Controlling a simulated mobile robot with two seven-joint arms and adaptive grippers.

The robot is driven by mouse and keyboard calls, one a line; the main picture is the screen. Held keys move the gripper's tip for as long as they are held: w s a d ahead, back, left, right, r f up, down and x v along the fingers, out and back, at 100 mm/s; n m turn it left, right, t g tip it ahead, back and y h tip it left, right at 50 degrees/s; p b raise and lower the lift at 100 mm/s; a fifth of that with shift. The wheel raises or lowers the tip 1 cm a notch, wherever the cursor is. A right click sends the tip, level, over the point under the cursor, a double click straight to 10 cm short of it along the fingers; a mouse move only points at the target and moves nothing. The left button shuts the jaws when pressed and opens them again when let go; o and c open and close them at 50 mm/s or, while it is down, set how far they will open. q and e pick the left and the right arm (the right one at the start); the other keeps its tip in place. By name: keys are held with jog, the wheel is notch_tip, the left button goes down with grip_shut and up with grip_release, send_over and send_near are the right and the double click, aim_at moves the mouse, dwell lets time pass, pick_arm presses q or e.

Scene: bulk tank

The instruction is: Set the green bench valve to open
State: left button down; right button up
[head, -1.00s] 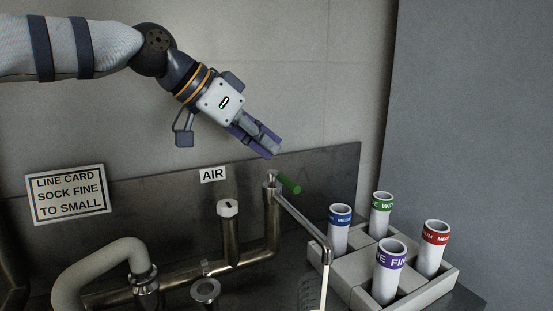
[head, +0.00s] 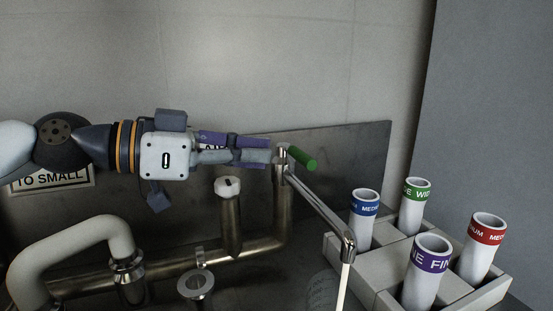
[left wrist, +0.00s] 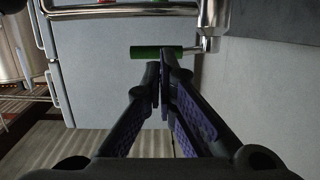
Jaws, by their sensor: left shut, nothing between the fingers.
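The green valve handle (head: 301,157) sticks out to the right from the top of the steel pipe (head: 283,190) in the head view. In the left wrist view the green handle (left wrist: 158,52) lies across the picture just beyond my fingertips, joined to a metal stem at its right. My left gripper (head: 268,154) points right, its fingers shut and empty, with its tips close to the left of the pipe top. I cannot tell whether the tips touch it. My right gripper is not in view.
A steel spout arm (head: 318,207) runs from the pipe top toward the front right. A grey rack (head: 390,262) with several colour-banded tubes stands at right. A white-capped pipe (head: 229,188) stands below my gripper. A sign (head: 60,180) is partly hidden behind my arm.

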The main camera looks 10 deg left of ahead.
aim_at(295, 156)
pick_arm(q)
jog(key=shift+x, duration=1.95)
